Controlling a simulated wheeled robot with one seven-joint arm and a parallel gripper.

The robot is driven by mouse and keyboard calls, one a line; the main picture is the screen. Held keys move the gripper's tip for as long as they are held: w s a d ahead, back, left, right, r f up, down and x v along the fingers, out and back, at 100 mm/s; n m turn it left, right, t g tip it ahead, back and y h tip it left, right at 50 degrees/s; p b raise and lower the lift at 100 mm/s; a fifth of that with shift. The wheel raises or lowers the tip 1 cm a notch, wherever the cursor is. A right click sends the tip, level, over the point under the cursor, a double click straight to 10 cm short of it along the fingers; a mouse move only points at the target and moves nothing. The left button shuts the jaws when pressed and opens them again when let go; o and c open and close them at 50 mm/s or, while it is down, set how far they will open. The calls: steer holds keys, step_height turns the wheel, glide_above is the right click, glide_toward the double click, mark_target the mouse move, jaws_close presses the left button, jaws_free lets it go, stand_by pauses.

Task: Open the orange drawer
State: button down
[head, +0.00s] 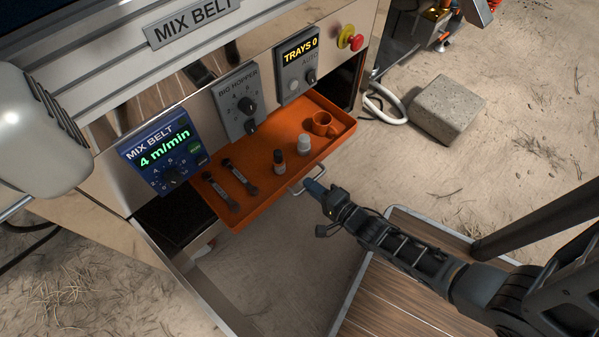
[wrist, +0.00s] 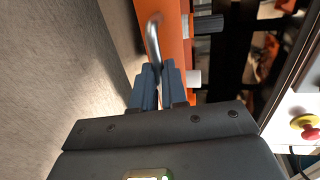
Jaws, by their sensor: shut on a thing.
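The orange drawer (head: 268,203) is pulled partway out from under the machine's control panels, with its inside showing. Its metal bar handle (head: 306,179) is on the front face; the handle also shows in the wrist view (wrist: 153,36). My gripper (head: 311,186) is at the handle in front of the drawer. In the wrist view my gripper (wrist: 157,72) has its fingers closed around the handle's end. The drawer front (wrist: 175,30) is just beyond the fingers. The drawer holds an orange mug (head: 324,124), a white container (head: 304,144), a dark bottle (head: 279,161) and two dark wrenches (head: 240,177).
Above the drawer are the blue mix belt panel (head: 163,155), the big hopper panel (head: 242,103) and a red stop button (head: 356,42). A concrete block (head: 446,108) lies on the sandy ground at right. A wooden platform (head: 396,297) lies below my arm.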

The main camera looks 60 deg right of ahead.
steer(key=f+v, duration=0.1)
steer(key=v, duration=0.6)
steer(key=shift+s+a+f, duration=0.2)
steer(key=shift+s+f, duration=0.05)
steer(key=shift+s, duration=0.1)
steer(key=c, duration=1.2)
jaws_free()
steer(key=shift+o, duration=0.2)
steer(key=p+v, duration=0.2)
steer(key=v, duration=0.5)
steer(key=shift+s, duration=0.35)
steer(key=shift+a+r, duration=0.1)
